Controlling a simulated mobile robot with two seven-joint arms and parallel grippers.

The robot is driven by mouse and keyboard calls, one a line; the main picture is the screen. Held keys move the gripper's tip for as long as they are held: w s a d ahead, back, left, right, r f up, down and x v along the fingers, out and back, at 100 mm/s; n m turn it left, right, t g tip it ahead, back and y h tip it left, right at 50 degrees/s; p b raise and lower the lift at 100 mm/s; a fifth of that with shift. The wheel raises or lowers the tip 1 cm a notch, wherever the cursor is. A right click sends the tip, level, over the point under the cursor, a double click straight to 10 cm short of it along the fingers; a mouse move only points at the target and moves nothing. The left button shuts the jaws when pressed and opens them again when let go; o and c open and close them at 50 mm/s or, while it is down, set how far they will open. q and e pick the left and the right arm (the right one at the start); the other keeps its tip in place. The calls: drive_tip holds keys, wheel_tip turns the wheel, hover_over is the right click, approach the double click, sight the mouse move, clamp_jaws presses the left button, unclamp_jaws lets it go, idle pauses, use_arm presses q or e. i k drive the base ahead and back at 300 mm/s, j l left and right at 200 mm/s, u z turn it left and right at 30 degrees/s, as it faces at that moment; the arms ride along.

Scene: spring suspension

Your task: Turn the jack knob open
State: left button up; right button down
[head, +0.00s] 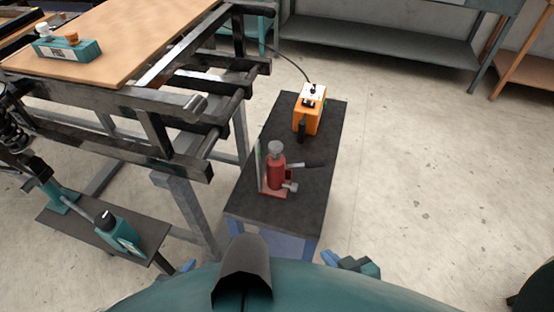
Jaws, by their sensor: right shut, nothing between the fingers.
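A red bottle jack (276,172) stands upright on a dark cart top (322,190), with a round grey cap on its top. A dark lever sticks out to its right. A small light-grey knob (291,187) sits low on its right side; how far it is turned cannot be told. My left gripper (186,267) shows only as a small blue part at the lower edge, its fingers mostly hidden behind my body. My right gripper (346,262) is low in the picture, shut and empty, in front of the cart's near right corner. Both are apart from the jack.
An orange box (308,112) with a cable stands at the cart's far end. A metal frame with a wooden top (120,40) is on the left. A low dark shelf (75,232) carries a teal canister (120,232). The floor right of the cart is clear.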

sight(293, 188)
drive_tip(key=l+z, duration=0.65)
drive_tip(key=i+j, duration=0.05)
